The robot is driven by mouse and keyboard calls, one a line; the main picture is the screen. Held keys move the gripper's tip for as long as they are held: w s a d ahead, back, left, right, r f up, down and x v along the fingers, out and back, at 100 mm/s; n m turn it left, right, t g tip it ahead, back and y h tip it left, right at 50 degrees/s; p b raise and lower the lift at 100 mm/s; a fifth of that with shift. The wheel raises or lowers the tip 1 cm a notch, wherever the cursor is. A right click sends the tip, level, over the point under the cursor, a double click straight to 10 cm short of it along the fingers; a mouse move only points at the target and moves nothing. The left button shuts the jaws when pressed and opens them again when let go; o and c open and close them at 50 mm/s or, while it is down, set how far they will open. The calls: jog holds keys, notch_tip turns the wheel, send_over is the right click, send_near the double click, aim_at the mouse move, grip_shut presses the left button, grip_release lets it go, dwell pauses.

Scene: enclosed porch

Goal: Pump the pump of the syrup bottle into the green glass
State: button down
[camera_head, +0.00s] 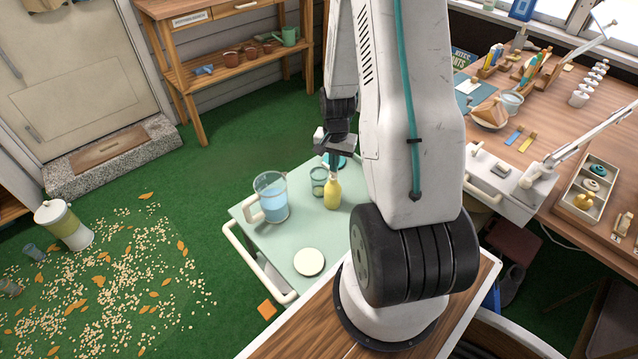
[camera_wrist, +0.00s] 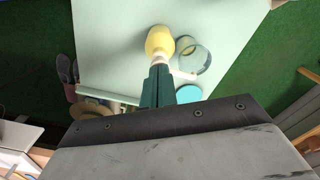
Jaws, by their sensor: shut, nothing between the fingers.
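The syrup bottle (camera_head: 332,194), yellow with a pale top, stands upright on the pale green cart top (camera_head: 285,240). The green glass (camera_head: 317,181) stands close beside it, to its left in the head view. My gripper (camera_head: 334,165) points down over the bottle's top and is shut with nothing between its fingers. In the wrist view the shut fingers (camera_wrist: 157,88) lie over the pump's head and hide part of it. The yellow bottle (camera_wrist: 159,40) and the glass (camera_wrist: 193,57) show beyond them, with a pale spout (camera_wrist: 186,75) pointing toward the glass side. Contact with the pump is hard to tell.
A blue jug (camera_head: 271,197) stands left of the glass, and a white round lid or plate (camera_head: 309,262) lies nearer. A teal round thing (camera_head: 340,160) sits behind. The cart has a white rail (camera_head: 258,262). A cluttered wooden bench (camera_head: 545,110) stands at right.

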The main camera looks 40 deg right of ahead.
jog(key=shift+f, duration=0.5)
jog(key=shift+r, duration=1.4)
jog(key=shift+f, duration=0.1)
jog(key=shift+f, duration=1.3)
jog(key=shift+r, duration=1.4)
